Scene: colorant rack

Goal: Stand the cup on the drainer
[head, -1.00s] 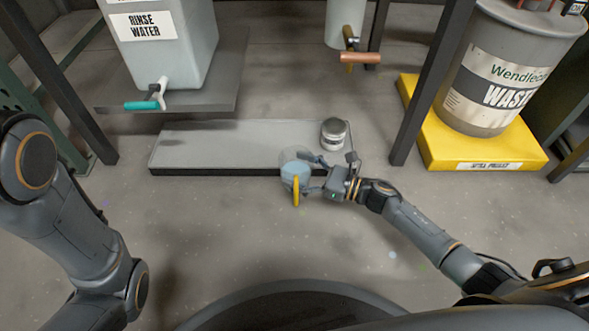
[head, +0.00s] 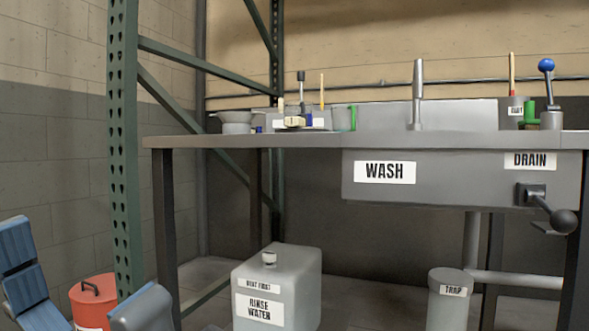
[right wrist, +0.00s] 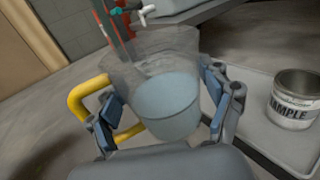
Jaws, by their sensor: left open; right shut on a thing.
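The cup (right wrist: 168,95) is clear with a yellow handle and holds pale blue liquid. In the right wrist view it sits between the pads of my right gripper (right wrist: 160,105), which is shut on it, above the floor-level tray. The cup and right gripper are out of the head view. My left gripper (head: 80,262) is open and empty at the lower left of the head view, in front of a red can. I cannot tell for sure which item on the wash bench (head: 300,142) is the drainer; a small labelled holder (head: 302,124) stands there.
A green-handled cup (head: 343,119) and a pale bowl (head: 237,121) stand on the bench. The drain lever (head: 562,221) juts out front. Below are a rinse water jug (head: 276,290), a trap (head: 450,298) and the red can (head: 92,300). A sample tin (right wrist: 295,100) stands on the tray (right wrist: 262,132).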

